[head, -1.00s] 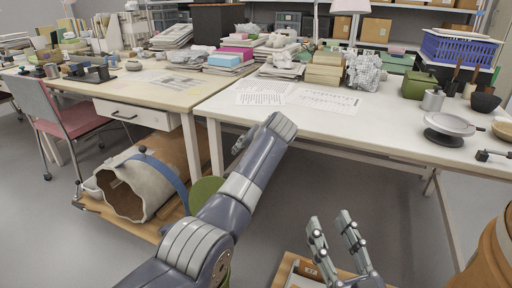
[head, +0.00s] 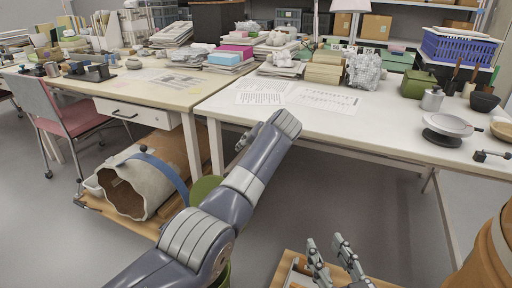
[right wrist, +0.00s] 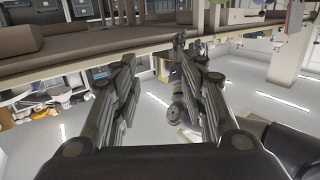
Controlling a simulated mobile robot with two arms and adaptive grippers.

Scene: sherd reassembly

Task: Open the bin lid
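A round green disc (head: 204,188), possibly the bin lid, shows partly behind my left arm in the head view. A green curved side (head: 224,277), possibly the bin, shows below it at the bottom edge. My arm hides most of both, so I cannot tell how the lid sits. My left gripper (head: 241,142) is mostly hidden behind its arm, and its fingers cannot be made out. My right gripper (head: 324,241) is low at the bottom, to the right of the green parts. Its fingers are apart and empty, also in the right wrist view (right wrist: 155,52).
A wooden tray (head: 281,273) with small items lies beside my right gripper. A large broken vessel (head: 135,190) with a blue band lies on a wooden board at left. White worktables (head: 400,129) stand behind. A brown rounded object (head: 490,255) is at lower right.

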